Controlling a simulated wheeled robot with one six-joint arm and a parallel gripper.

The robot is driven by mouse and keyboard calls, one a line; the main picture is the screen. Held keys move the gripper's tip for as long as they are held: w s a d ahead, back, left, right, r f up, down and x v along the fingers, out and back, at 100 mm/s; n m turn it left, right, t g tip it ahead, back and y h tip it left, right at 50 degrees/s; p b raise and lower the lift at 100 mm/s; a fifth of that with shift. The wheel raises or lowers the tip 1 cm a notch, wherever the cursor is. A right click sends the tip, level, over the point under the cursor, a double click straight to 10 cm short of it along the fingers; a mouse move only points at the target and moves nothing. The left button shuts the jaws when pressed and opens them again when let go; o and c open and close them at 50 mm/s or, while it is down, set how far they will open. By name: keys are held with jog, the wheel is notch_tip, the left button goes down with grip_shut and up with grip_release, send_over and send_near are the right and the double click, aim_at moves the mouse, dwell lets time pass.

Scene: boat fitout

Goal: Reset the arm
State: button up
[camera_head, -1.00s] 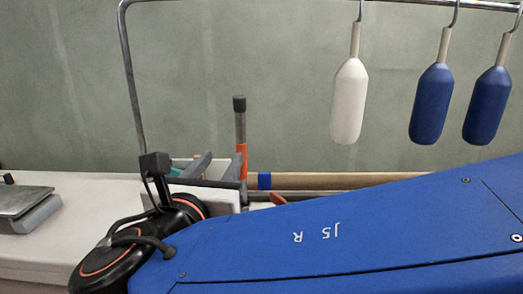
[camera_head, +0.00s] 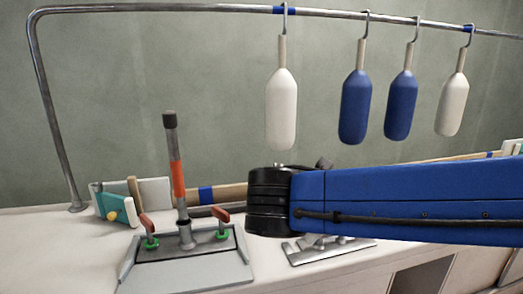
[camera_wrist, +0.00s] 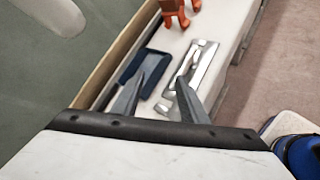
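My gripper (camera_wrist: 162,82) shows in the wrist view with its two grey fingers apart and nothing held between them. It points down over the bench, with a dark blue flat item (camera_wrist: 146,68) and a silver metal fitting (camera_wrist: 195,65) beyond the fingertips. My blue arm reaches in from the right across the head view. The gripper itself cannot be made out in the head view.
A rail (camera_head: 180,8) carries several hanging white and blue fenders (camera_head: 355,106). An upright orange-and-grey handle (camera_head: 178,170) rises from a metal base with red levers. A silver fitting (camera_head: 322,249) lies below my arm. An orange object (camera_wrist: 178,12) shows in the wrist view.

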jog(key=s+d+f+m+g, duration=0.2)
jog(key=s+d+f+m, duration=0.15)
jog(key=d, duration=0.25)
jog(key=s+d+f+m+g, duration=0.2)
jog(key=d+f+m, duration=0.1)
jog(key=d+m, duration=0.3)
jog(key=s+d+f+m+g+y, duration=0.1)
jog(key=s+d+f+m+y, duration=0.4)
jog(key=s+m, duration=0.4)
notch_tip(320, 180, down, 2)
jog(key=d+m, duration=0.1)
jog(key=m, duration=0.4)
jog(key=shift+s, duration=0.15)
jog(key=shift+f, duration=0.1)
